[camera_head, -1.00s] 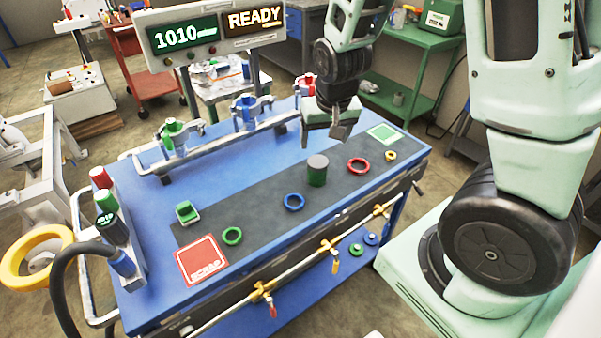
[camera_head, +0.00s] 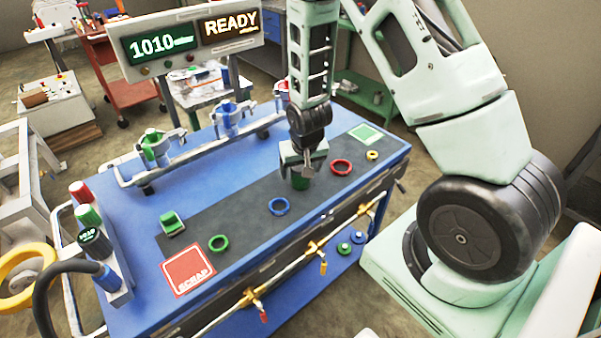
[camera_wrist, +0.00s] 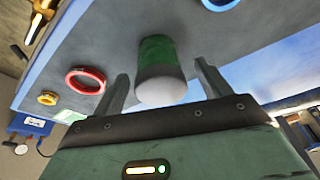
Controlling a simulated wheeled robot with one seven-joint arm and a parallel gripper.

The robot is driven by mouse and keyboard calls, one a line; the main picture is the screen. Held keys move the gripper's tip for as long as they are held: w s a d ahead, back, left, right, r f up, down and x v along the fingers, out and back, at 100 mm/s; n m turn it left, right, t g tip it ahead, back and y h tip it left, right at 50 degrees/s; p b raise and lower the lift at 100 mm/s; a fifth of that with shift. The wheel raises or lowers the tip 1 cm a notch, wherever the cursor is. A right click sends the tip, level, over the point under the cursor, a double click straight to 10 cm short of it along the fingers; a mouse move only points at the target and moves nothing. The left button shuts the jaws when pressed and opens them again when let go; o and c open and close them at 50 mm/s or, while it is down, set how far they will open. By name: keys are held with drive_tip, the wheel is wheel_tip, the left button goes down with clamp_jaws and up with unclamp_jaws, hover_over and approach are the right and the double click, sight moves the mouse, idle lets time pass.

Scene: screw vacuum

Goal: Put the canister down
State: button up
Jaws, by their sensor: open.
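The canister (camera_head: 299,183) is a green cylinder with a grey top, standing on the dark mat (camera_head: 240,212) of the blue bench. In the head view my gripper (camera_head: 302,166) is right above it and hides most of it. In the wrist view the canister (camera_wrist: 158,72) stands between the two open fingers of my gripper (camera_wrist: 160,90), with visible gaps on both sides. Its base appears to rest on the mat.
A blue ring (camera_head: 279,207), a green ring (camera_head: 218,243), a red ring (camera_head: 341,167) and a small yellow ring (camera_head: 372,155) lie on the mat. A green block (camera_head: 171,223), a red SCRAP pad (camera_head: 188,270) and a light green square (camera_head: 365,133) are nearby. A clamp rail (camera_head: 150,180) runs along the back.

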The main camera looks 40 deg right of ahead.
drive_tip(key=shift+x, duration=1.5)
drive_tip(key=shift+w, duration=0.1)
drive_tip(key=shift+r, duration=0.1)
drive_tip(key=c, duration=1.2)
drive_tip(key=shift+r, duration=0.1)
